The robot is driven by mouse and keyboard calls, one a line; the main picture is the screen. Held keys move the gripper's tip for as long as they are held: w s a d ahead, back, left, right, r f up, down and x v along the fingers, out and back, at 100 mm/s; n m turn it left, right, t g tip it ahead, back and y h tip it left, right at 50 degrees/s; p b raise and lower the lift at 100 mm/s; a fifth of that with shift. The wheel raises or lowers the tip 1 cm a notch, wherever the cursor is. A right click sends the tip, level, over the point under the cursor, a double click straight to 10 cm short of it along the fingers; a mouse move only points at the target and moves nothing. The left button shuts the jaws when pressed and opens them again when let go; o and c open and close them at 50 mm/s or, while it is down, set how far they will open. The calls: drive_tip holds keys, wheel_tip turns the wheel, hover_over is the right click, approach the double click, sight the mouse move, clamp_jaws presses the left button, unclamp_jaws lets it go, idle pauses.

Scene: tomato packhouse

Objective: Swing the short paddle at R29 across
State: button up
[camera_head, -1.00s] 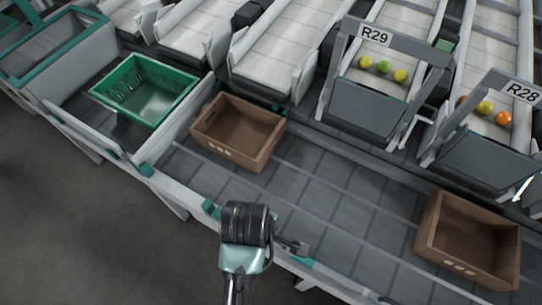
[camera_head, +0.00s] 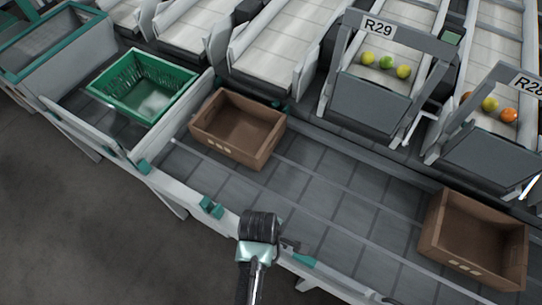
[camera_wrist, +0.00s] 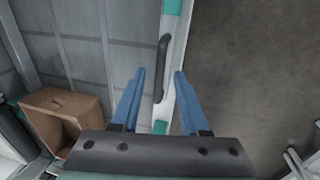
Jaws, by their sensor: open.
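The R29 lane end (camera_head: 378,27) stands at the upper right in the head view, with a dark grey gate panel (camera_head: 370,105) under its sign. A thin white bent lever (camera_head: 416,127) stands at the right of this gate; I cannot tell if it is the short paddle. My gripper (camera_wrist: 159,76) shows in the wrist view with its blue fingers apart and nothing between them. It hangs over the pale front rail (camera_wrist: 170,95), which carries a black bar handle (camera_wrist: 161,68). The R29 gate is not in the wrist view. In the head view my fingers cannot be made out.
A brown crate (camera_head: 262,154) stands on the grey belt left of R29, another (camera_head: 440,245) at the right. A green crate (camera_head: 118,106) sits far left. Several tomatoes lie behind the R29 gate. The R28 gate (camera_head: 490,160) is close by. The belt between the brown crates is clear.

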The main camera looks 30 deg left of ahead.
clamp_jaws()
idle(1.4)
